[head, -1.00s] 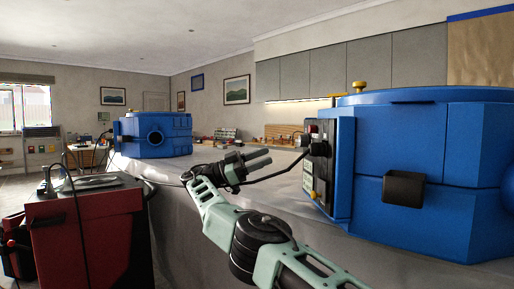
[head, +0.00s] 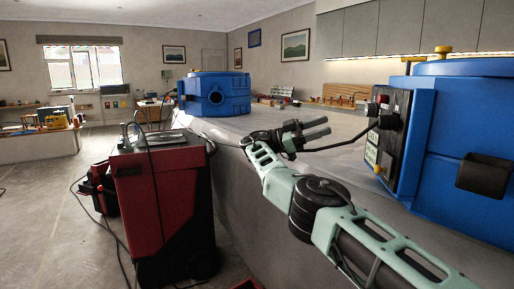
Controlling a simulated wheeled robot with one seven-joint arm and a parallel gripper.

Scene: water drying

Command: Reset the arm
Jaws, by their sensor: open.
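My gripper (head: 318,130) is at the end of my pale green and black arm, in the middle of the head view. Its two dark fingers point right, apart from each other, with nothing between them. It appears in front of the grey-covered counter (head: 225,185), to the left of a large blue machine (head: 460,130). A black cable shows between the gripper area and the machine's control panel (head: 385,140); whether it touches the gripper I cannot tell.
A second blue machine (head: 215,95) stands farther back on the counter. A red and black wheeled cart (head: 165,200) stands left of the counter, with cables on the floor. A low bench (head: 38,145) is at the far left. Open floor (head: 50,230) lies left of the cart.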

